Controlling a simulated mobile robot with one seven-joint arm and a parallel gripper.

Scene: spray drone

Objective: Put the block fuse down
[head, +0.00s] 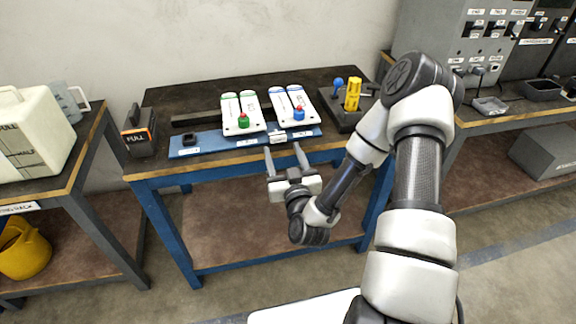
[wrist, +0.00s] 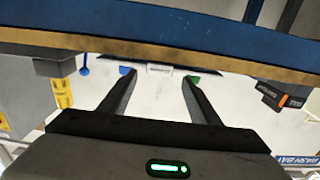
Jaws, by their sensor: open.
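A small black block (head: 190,139) sits on the left end of the blue strip (head: 225,141) along the front of the blue-legged bench. It may be the block fuse, but it is too small to be sure. My gripper (head: 284,150) is open and empty. It is at the bench's front edge, right of the black block, with its fingers pointing at the strip's white label (head: 279,138). In the wrist view my gripper (wrist: 159,80) shows two spread fingers with nothing between them. The wrist picture looks upside down.
A black box with an orange label (head: 139,137) stands at the left corner. Yellow and blue handled tools (head: 353,94) stand at the right. The bench edge (head: 220,166) is close to my gripper.

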